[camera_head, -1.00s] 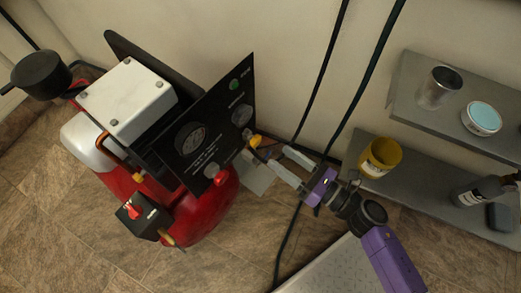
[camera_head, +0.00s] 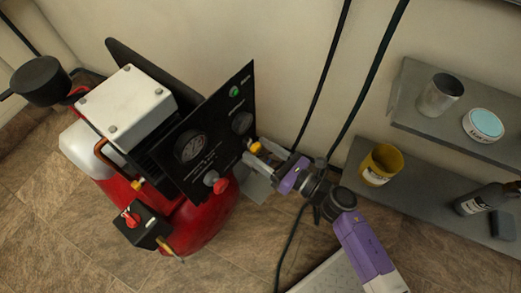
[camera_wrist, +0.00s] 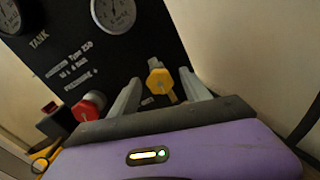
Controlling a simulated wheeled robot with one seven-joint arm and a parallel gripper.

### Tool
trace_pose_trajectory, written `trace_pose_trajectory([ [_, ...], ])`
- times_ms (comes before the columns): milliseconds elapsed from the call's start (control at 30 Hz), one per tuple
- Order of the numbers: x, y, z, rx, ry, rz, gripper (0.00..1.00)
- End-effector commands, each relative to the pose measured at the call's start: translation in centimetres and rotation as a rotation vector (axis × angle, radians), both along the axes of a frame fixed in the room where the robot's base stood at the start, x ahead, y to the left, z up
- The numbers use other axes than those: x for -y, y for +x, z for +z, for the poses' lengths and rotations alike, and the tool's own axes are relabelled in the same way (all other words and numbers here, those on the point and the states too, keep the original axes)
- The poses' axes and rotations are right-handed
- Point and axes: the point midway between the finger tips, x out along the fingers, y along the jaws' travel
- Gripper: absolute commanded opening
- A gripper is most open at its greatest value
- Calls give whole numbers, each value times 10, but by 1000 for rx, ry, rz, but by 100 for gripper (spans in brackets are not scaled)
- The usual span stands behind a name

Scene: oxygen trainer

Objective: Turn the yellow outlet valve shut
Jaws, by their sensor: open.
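The yellow outlet valve (camera_head: 256,148) is a small knob on the lower right of the black control panel (camera_head: 213,116). My gripper (camera_head: 262,153) is open, one finger on each side of the knob. I cannot tell whether either finger touches it. In the wrist view my gripper (camera_wrist: 160,92) reaches toward the panel from below.
A red knob (camera_head: 219,185) is left of the valve, and shows in the wrist view (camera_wrist: 86,109). Gauges (camera_head: 191,145) sit above. The red tank (camera_head: 200,225) is below. Dark cables (camera_head: 322,75) hang on the right, before shelves with a yellow cup (camera_head: 381,164).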

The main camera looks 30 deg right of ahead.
Motion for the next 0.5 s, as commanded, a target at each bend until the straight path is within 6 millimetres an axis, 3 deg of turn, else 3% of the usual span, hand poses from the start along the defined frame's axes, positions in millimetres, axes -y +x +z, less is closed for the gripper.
trace_pose_trajectory([
  [67, 0, 0, 0, 0, 0, 0, 55],
  [333, 0, 0, 0, 0, 1, 0, 2],
  [500, 0, -1, 0, -1, 4, 0, 0],
])
